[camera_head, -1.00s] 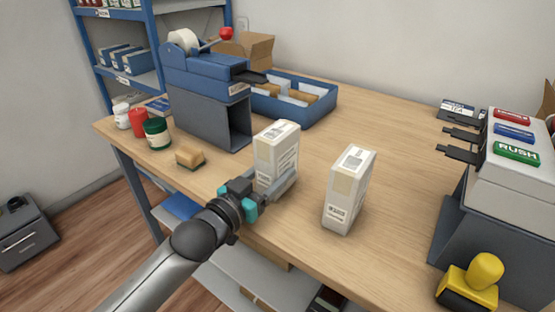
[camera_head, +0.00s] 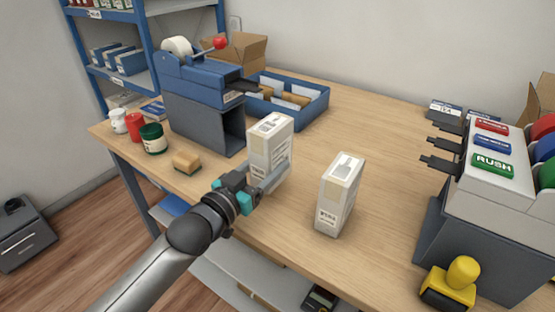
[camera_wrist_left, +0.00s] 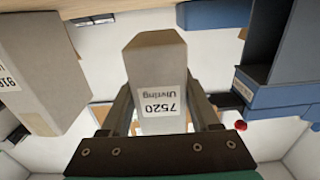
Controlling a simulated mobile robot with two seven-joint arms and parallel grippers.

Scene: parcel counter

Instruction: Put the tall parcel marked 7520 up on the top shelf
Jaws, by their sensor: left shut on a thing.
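The tall parcel marked 7520 (camera_head: 268,142) is white and upright, near the middle of the counter. Its label reads upside down in the left wrist view, where the parcel (camera_wrist_left: 155,65) sits between the two fingers. My left gripper (camera_head: 264,180) is shut on its lower part and seems to hold it slightly above the counter. The blue shelf unit (camera_head: 88,62) stands at the upper left; its upper shelf board (camera_head: 100,15) holds small items, and the top of the unit is cut off. My right gripper is not in view.
A second white parcel (camera_head: 341,195) stands just right of the held one. A sponge (camera_head: 186,161), jars (camera_head: 153,139) and a blue tray (camera_head: 318,106) are nearby. The counter's middle right is clear.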

